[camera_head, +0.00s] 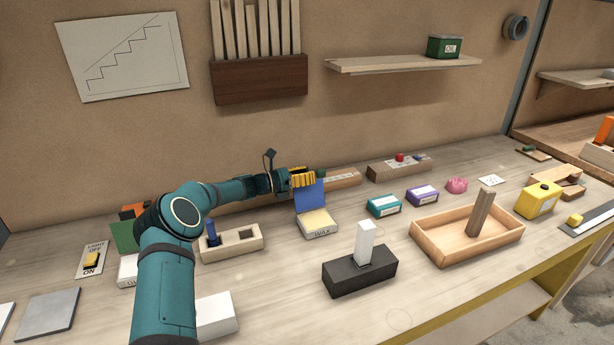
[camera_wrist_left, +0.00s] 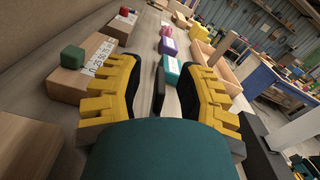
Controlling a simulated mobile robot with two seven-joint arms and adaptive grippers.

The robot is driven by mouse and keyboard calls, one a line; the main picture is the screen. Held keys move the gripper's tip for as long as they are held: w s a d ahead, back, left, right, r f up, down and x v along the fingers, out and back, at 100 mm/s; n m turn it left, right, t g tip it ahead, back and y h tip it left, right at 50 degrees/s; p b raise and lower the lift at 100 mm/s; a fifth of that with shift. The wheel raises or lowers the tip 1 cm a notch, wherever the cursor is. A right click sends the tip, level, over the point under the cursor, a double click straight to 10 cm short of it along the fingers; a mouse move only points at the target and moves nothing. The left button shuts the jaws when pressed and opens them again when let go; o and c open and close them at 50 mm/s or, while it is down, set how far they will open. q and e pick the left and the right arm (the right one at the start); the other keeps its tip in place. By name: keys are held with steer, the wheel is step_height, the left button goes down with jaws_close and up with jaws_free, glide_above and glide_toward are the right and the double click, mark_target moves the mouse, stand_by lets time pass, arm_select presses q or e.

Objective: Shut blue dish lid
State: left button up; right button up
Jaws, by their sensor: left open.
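The wax dish (camera_head: 318,224) is a white box with a cream top and the word WAX on its front. Its blue lid (camera_head: 310,196) stands up, open, at the back edge of the dish. My left gripper (camera_head: 302,179) has yellow fingers and is at the top edge of the lid, above the dish. Whether it touches the lid cannot be told. In the left wrist view the left gripper (camera_wrist_left: 158,72) has its fingers spread apart. A thin dark upright piece shows between them, and I cannot tell whether it is the lid. My right gripper is not in view.
A teal box (camera_head: 383,205) and a purple box (camera_head: 422,195) are to the right of the dish. A black block with a white post (camera_head: 360,272) stands in front. A wooden holder (camera_head: 232,246) with a blue peg is to the left. A wooden tray (camera_head: 440,250) is at the right.

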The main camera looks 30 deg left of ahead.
arm_select(q)
steer(key=shift+o, duration=0.3)
jaws_close()
steer(key=shift+s+d+r+m+b, duration=0.2)
steer(key=shift+s+d+m+b, duration=0.1)
steer(key=shift+s+d+m, duration=0.5)
steer(key=shift+s+d+f+m, duration=0.15)
steer(key=shift+s+d+m, duration=0.6)
steer(key=shift+d, duration=0.25)
steer(key=shift+s+d+f+m, duration=0.15)
steer(key=shift+s+d+m, duration=0.4)
steer(key=shift+s+d, duration=0.35)
steer(key=shift+w+d, duration=0.1)
